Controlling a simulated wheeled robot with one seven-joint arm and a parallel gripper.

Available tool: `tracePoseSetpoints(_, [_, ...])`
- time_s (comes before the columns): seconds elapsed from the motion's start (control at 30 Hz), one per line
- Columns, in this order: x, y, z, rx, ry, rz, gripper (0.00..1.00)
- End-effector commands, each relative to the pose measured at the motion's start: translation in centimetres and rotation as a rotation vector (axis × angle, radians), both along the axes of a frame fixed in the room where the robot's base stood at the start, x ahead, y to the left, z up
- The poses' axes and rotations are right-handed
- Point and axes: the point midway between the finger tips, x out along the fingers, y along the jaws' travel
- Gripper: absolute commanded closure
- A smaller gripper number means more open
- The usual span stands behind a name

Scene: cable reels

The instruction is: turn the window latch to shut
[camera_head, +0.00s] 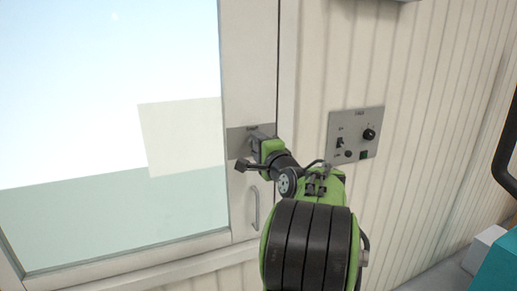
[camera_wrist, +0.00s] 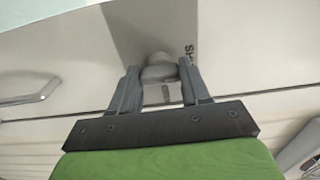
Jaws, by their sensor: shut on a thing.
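The window latch has a grey metal plate (camera_head: 238,143) on the right upright of the window frame. In the wrist view, the rounded grey latch knob (camera_wrist: 160,68) sits between the two fingers of my gripper (camera_wrist: 160,80). The fingers are shut on it, one on each side. Dark lettering beginning with "SH" shows on the plate beside the right finger, partly hidden. In the head view, my gripper (camera_head: 255,138) reaches the plate and hides most of the latch. I cannot tell the latch's exact angle.
A curved pull handle (camera_head: 255,208) is on the frame below the latch. A control panel (camera_head: 355,134) with a switch and knobs is on the ribbed wall to the right. The window pane (camera_head: 110,80) fills the left. A white and teal object (camera_head: 490,258) stands at lower right.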

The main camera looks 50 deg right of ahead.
Motion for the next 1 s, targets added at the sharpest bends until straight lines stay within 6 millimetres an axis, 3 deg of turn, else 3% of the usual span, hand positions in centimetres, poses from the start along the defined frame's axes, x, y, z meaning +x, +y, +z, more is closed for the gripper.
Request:
tracePoseSetpoints(0.23, [0.0,0.0,-0.1,0.001,0.004,0.0,0.84])
tracePoseSetpoints(0.27, [0.0,0.0,-0.1,0.001,0.004,0.0,0.51])
tracePoseSetpoints(0.4, [0.0,0.0,-0.1,0.001,0.003,0.0,0.29])
tracePoseSetpoints(0.77, [-0.7,0.4,0.0,-0.001,0.0,-0.001,0.28])
tracePoseSetpoints(1.0, [-6.0,3.4,-0.2,-0.001,0.0,-0.006,0.28])
